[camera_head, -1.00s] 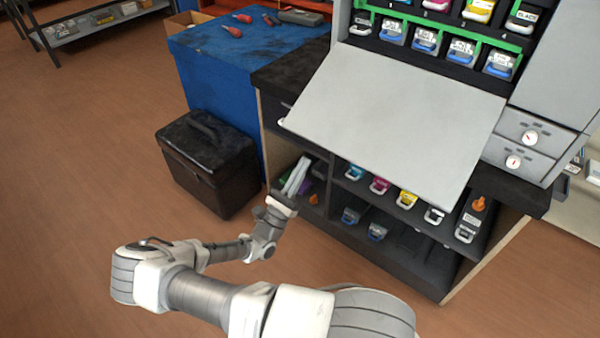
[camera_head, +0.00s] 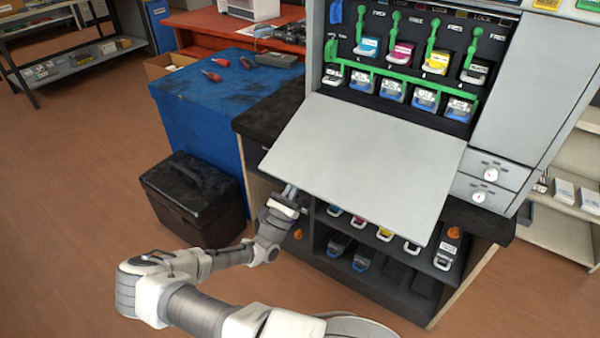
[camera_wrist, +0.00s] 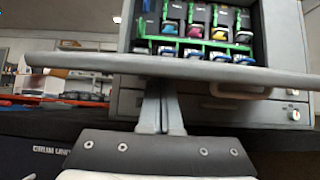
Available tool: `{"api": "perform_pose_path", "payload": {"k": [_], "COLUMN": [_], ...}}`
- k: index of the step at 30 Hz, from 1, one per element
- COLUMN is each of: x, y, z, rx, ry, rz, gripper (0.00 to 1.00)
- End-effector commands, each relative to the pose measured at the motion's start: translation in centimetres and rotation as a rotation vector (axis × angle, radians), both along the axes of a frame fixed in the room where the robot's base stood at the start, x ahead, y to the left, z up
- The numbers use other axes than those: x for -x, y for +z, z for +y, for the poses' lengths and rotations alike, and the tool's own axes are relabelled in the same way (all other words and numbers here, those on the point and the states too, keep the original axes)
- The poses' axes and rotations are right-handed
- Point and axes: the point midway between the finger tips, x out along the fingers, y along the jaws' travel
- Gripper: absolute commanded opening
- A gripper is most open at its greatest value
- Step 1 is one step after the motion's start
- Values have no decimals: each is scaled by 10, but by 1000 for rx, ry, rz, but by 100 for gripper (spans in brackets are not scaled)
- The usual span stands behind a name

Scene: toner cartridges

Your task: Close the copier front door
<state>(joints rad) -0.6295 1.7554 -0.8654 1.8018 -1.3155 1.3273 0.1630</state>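The copier front door (camera_head: 365,160) is a flat grey panel, folded down and sloping out toward me, below the open toner bay. In the wrist view the door (camera_wrist: 200,68) shows nearly edge-on across the picture. My gripper (camera_head: 291,190) is just below the door's lower left edge. In the wrist view its two fingers (camera_wrist: 162,100) are pressed together with nothing visible between them, and their tips reach up to the door's underside. I cannot tell whether they touch it. The copier (camera_head: 530,85) has several toner cartridges and green levers in its open bay.
A shelf (camera_head: 378,262) with several cartridges sits under the copier. A black box (camera_head: 195,198) stands on the floor at left, beside the blue cabinet (camera_head: 205,120). A red bench (camera_head: 225,28) is behind. Free floor (camera_head: 70,200) lies at left.

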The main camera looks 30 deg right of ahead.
Motion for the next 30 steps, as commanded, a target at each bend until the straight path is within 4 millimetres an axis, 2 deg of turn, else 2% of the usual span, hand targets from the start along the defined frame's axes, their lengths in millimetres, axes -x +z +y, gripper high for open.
{"api": "perform_pose_path", "payload": {"k": [1, 6, 19, 30], "x": [0, 1, 1, 6], "y": [20, 43, 46, 99], "z": [0, 1, 2, 14], "rx": [5, 5, 5, 6], "ry": [-1, -1, -1, -2], "rz": [-4, -4, -4, -4], "gripper": [0, 0, 0, 0]}}
